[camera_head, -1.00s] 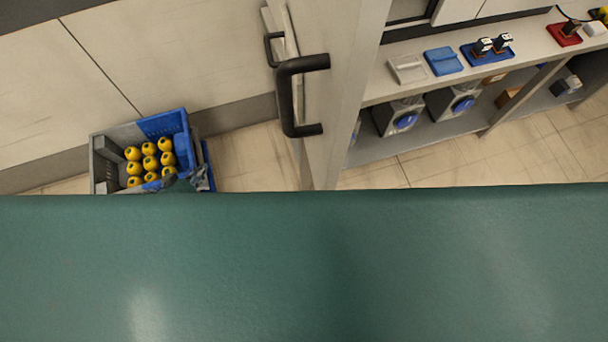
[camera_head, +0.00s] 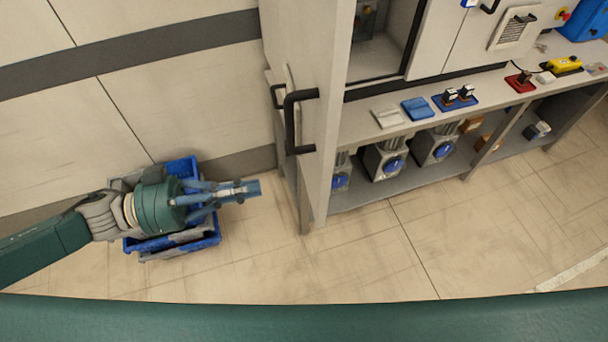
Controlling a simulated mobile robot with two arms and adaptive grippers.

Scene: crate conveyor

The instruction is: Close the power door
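The power door (camera_head: 296,50) is a pale panel standing open, swung out from the cabinet at the upper middle. Its black bar handle (camera_head: 291,125) is on the face turned to the left. Behind the door, part of the open cabinet interior (camera_head: 376,55) shows. My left gripper (camera_head: 248,190) reaches in from the left, low and left of the door. Its fingers point right, apart from the door and handle. The fingers lie close together from this angle, so I cannot tell if they are open or shut. My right gripper is not in view.
A blue and grey crate (camera_head: 210,238) is on the floor beneath my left gripper. A shelf (camera_head: 362,124) right of the door carries small blue and red parts, with blue-faced motors (camera_head: 392,163) below. The floor in front of the door is clear.

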